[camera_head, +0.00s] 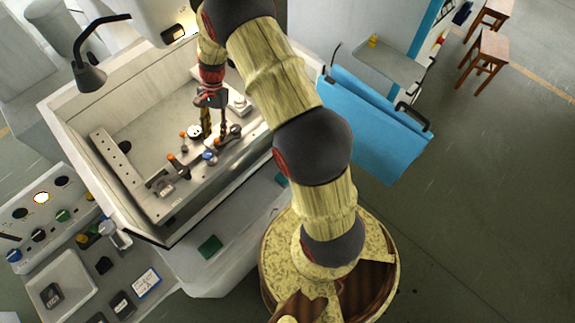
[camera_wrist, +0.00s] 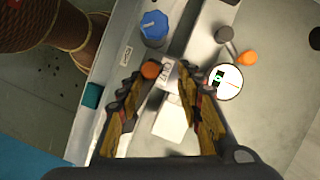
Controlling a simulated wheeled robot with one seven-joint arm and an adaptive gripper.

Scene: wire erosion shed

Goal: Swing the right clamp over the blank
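My gripper (camera_head: 215,132) points down into the machine's tank in the head view. In the wrist view its two fingers (camera_wrist: 155,95) are apart. An orange knob (camera_wrist: 151,70) shows between them, near the left fingertip; it seems to belong to the right clamp, whose arm is mostly hidden. I cannot tell whether a finger touches it. A second clamp with an orange knob (camera_wrist: 246,58) is to the right; it also shows in the head view (camera_head: 183,135). A pale block (camera_wrist: 172,122) lies below the fingers; I cannot tell if it is the blank.
A round dial gauge (camera_wrist: 227,82) sits close by the right finger. A blue knob (camera_wrist: 154,28) stands ahead of the fingers; it shows in the head view too (camera_head: 209,155). The tank wall (camera_head: 75,135) surrounds the work area. A lamp (camera_head: 90,75) hangs over its left corner.

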